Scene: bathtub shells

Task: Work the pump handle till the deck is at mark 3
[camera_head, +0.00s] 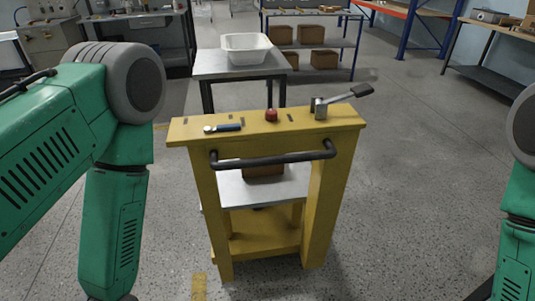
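A yellow lift cart (310,215) stands in front of me. A pump handle with a black grip (362,90) rises to the right from a metal block (320,108) on its top beam. A red knob (271,115) sits at the middle of the beam. A grey metal deck (232,190) lies lower, inside the frame, with a brown box (263,173) on it. No numbered marks are readable, so I cannot tell the deck's mark. Both my arms hang at the picture's sides, and neither gripper shows. Neither arm visibly touches the cart.
A black push bar (275,159) crosses the cart's near side. Behind stands a metal table (212,68) with a white tub (247,49). Shelves with boxes (281,35) stand farther back. Floor is clear on both sides of the cart.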

